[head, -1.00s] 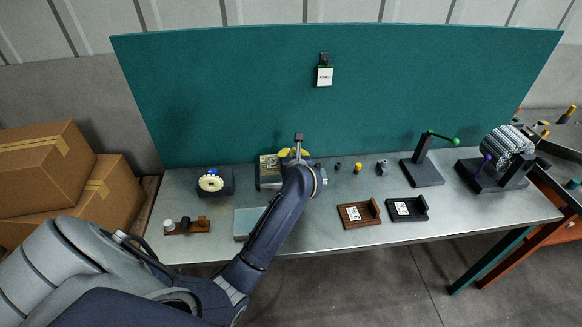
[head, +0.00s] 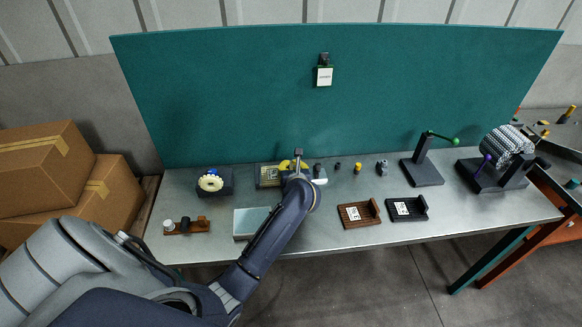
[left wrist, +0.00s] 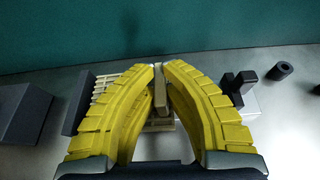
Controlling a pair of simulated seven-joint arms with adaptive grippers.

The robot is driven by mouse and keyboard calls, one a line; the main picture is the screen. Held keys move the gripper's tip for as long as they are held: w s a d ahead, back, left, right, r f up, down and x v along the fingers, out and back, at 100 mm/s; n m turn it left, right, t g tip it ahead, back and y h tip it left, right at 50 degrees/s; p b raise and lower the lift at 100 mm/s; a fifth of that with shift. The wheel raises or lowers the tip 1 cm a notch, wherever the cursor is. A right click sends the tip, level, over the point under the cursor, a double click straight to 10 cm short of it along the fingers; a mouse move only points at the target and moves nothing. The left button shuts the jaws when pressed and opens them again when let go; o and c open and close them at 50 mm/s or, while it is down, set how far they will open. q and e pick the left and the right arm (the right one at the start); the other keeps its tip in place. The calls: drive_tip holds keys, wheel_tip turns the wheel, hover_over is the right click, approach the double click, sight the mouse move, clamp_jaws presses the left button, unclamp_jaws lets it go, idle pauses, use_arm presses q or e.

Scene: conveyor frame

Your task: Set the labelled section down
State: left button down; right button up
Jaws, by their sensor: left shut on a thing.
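My left gripper (head: 292,165) is low over the rear middle of the bench in the head view. In the left wrist view its yellow curved fingers (left wrist: 161,68) are closed together on a narrow tan piece (left wrist: 160,92). The fingers hide much of this piece, and I can make out no label on it. I cannot tell whether it touches the surface below. A tray with cream slats (head: 268,176) stands just left of the gripper, and the slats also show in the left wrist view (left wrist: 103,86). My right gripper is not in view.
A white block (head: 321,180) with dark parts stands close right of the gripper. Several small cylinders are farther right. A brown labelled tray (head: 352,222) and a black labelled tray (head: 420,215) lie front right. A pale blue block (head: 251,222) lies front left.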

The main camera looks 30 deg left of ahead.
use_arm(q)
drive_tip(key=c, duration=1.5)
unclamp_jaws()
drive_tip(key=v, duration=1.2)
drive_tip(key=shift+r, duration=0.1)
